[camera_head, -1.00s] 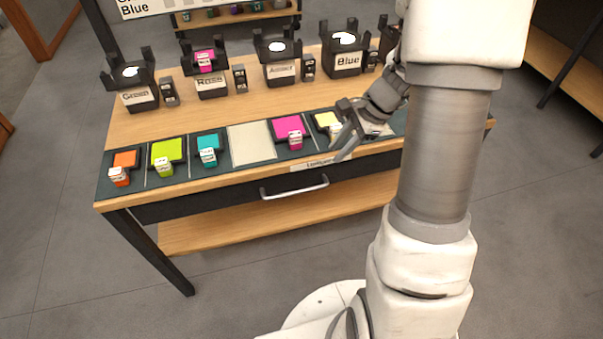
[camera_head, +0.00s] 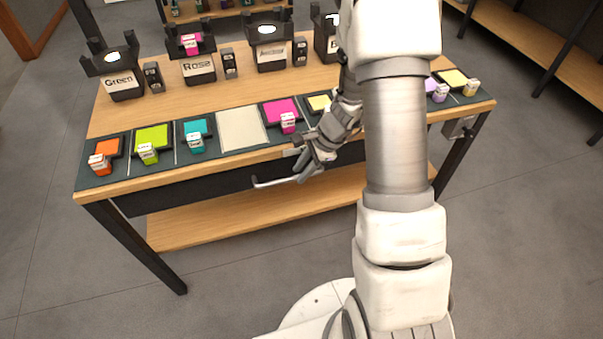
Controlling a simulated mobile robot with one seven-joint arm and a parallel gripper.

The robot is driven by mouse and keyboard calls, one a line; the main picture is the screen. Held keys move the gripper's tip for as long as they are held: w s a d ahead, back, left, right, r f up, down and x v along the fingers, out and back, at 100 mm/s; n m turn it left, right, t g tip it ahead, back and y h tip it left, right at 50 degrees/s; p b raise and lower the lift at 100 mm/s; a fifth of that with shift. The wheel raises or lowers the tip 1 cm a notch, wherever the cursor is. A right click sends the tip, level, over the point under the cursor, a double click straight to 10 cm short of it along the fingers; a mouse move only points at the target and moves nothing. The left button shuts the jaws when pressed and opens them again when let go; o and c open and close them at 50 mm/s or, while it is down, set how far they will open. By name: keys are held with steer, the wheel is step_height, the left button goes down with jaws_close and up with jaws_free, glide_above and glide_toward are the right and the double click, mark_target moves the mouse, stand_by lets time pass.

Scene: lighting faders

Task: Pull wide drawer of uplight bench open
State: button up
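The uplight bench (camera_head: 150,100) has a wooden top and a wide dark drawer (camera_head: 190,190) under its front edge. The drawer front sits close under the top and looks shut. Its pale bar handle (camera_head: 272,183) shows at its left end. My gripper (camera_head: 308,170) is at the right part of the handle, in front of the drawer, with its fingers pointing down and left. The fingers overlap the handle in this view. I cannot tell whether they are around it or touching it. The handle's right end and the drawer's label are mostly hidden by my gripper.
Labelled black holders, such as Green (camera_head: 122,84), stand behind. A wooden lower shelf (camera_head: 220,215) lies below the drawer. The floor in front is clear.

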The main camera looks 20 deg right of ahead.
steer(key=shift+a+f, duration=0.1)
steer(key=shift+f, duration=0.1)
steer(key=shift+c, duration=0.2)
jaws_close()
stand_by(1.2)
